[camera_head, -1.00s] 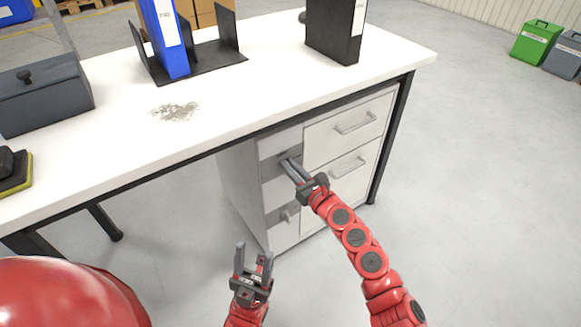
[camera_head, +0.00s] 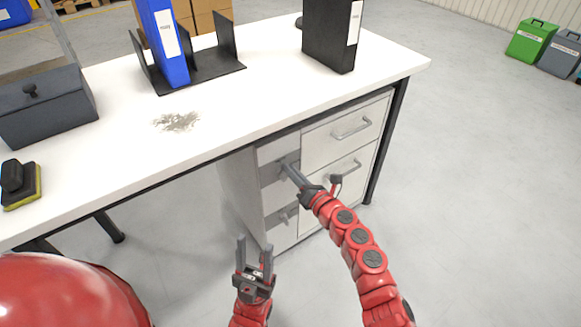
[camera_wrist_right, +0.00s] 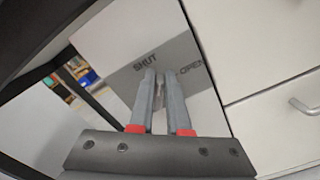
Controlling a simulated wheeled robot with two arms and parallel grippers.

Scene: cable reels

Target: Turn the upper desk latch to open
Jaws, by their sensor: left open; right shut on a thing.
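The upper latch sits on a grey plate (camera_head: 270,172) on the narrow left front strip of the white drawer cabinet under the desk. My right gripper (camera_head: 289,167) is shut on the upper latch and largely hides it. In the right wrist view, the plate (camera_wrist_right: 178,62) reads SHUT left of the fingertips and OPEN to their right. The latch (camera_wrist_right: 158,118) shows only as a sliver between the fingers, so its angle is unclear. The lower latch (camera_head: 287,213) is below. My left gripper (camera_head: 254,250) is open and empty in front of the cabinet.
The white desktop (camera_head: 250,105) holds a blue binder (camera_head: 165,45) in a black rack, a black binder (camera_head: 330,35), a grey box (camera_head: 45,108) and a brush (camera_head: 20,183). Two drawers with bar handles are right of the latches.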

